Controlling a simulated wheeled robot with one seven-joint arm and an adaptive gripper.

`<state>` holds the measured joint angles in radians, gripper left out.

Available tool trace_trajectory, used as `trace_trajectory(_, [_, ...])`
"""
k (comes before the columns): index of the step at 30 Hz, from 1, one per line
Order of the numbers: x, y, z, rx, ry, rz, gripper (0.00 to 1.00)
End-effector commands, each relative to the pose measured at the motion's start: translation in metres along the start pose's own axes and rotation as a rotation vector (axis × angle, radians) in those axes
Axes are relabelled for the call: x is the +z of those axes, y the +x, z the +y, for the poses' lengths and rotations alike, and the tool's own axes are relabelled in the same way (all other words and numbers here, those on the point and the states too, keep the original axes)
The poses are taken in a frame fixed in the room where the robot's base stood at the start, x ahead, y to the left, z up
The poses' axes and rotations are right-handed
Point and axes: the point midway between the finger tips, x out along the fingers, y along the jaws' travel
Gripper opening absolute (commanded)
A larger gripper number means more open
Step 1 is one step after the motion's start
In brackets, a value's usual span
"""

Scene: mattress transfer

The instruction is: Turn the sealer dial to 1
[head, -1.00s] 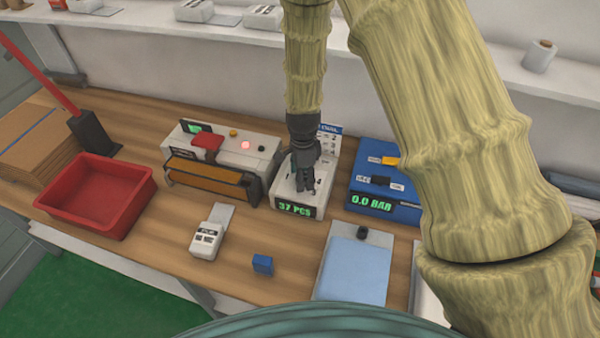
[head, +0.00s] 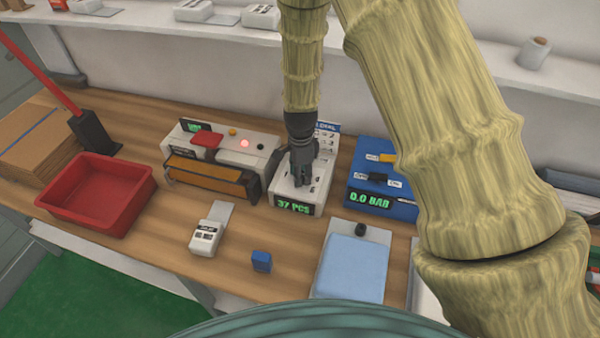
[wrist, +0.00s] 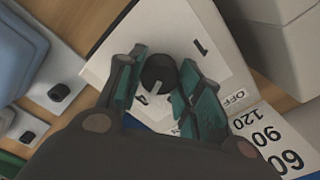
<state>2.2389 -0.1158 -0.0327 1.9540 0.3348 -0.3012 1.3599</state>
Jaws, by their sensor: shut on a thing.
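The sealer dial (wrist: 158,72) is a round black knob with a pale pointer mark, set on a white panel (wrist: 190,15). My gripper (wrist: 157,88) has its two teal-grey fingers on either side of the knob and is shut on it. The pointer faces down-left in the wrist view, towards a label partly hidden by the fingers. The mark 1 lies up-right of the knob and OFF to its lower right. In the head view, my gripper (head: 302,180) reaches down onto the white unit (head: 318,205) with a green "37 PCS" display and hides the dial.
An orange-fronted machine (head: 210,176) stands left of the white unit, and a blue unit (head: 400,208) reading 0.0 BAR stands right. A red tray (head: 65,210), small white device (head: 205,238), blue block (head: 261,261) and pale blue pad (head: 352,265) lie on the bench.

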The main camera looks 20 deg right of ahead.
Motion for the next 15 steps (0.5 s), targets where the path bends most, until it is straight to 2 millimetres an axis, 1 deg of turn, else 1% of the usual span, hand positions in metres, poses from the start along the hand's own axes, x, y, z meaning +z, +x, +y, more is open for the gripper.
trace_trajectory(1, [-0.0001, -0.0020, -0.0031, -0.007, -0.014, 0.000, 0.12])
trace_trajectory(8, [-0.0008, -0.0020, -0.0036, -0.008, -0.153, 0.000, 0.12])
trace_trajectory(15, [-0.0013, -0.0021, -0.0039, -0.009, -0.370, 0.001, 0.12])
